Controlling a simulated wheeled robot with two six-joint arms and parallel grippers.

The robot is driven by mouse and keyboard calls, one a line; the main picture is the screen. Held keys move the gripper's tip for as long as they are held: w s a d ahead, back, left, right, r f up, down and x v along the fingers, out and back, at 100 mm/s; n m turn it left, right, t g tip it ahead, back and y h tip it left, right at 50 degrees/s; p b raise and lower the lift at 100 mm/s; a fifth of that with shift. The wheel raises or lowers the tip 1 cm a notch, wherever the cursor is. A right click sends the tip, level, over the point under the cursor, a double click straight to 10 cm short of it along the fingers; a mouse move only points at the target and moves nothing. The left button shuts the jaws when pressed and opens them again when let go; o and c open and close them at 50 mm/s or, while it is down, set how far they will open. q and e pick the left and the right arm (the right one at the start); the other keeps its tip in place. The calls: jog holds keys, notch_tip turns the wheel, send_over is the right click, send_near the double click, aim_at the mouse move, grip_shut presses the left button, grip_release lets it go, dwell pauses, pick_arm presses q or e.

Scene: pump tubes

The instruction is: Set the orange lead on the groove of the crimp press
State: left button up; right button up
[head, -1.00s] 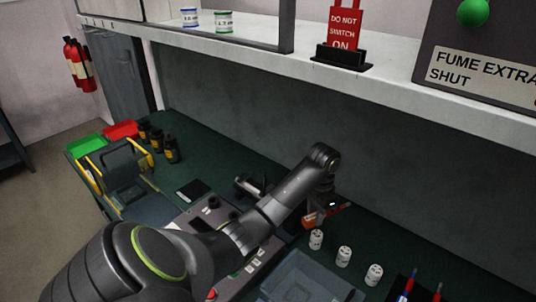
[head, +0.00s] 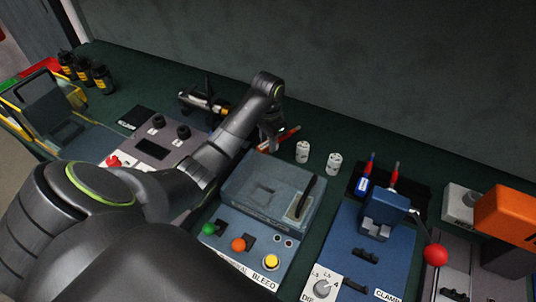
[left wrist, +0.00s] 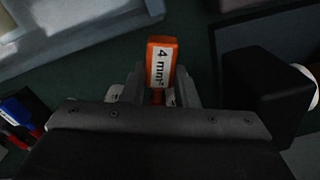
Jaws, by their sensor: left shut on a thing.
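In the left wrist view the lead (left wrist: 161,62) is an orange block with a white "4 mm²" label, between the fingers. My left gripper (head: 271,141) is shut on it, behind the grey-blue bleed box; the fingers also show in the left wrist view (left wrist: 158,92). The blue machine with a red-ball lever, a die knob and a "CLAMP" label, seemingly the crimp press (head: 345,232), stands to the right of the gripper. I cannot make out its groove clearly. My right gripper is not in view.
The bleed box (head: 240,205) with buttons lies between my left arm and the press. White cylinders (head: 334,163) stand behind it. Blue and red leads (head: 364,180) rest on a black mat behind the press. An orange-topped machine (head: 507,213) is at far right.

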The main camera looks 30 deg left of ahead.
aim_at(268, 152)
pick_arm(q)
jog(key=shift+f, duration=0.7)
notch_tip(268, 152, down, 2)
jog(key=shift+f, duration=0.75)
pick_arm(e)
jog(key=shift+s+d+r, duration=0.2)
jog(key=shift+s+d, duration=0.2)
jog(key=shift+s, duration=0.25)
pick_arm(q)
jog(key=o, duration=1)
jog(key=shift+f, duration=0.1)
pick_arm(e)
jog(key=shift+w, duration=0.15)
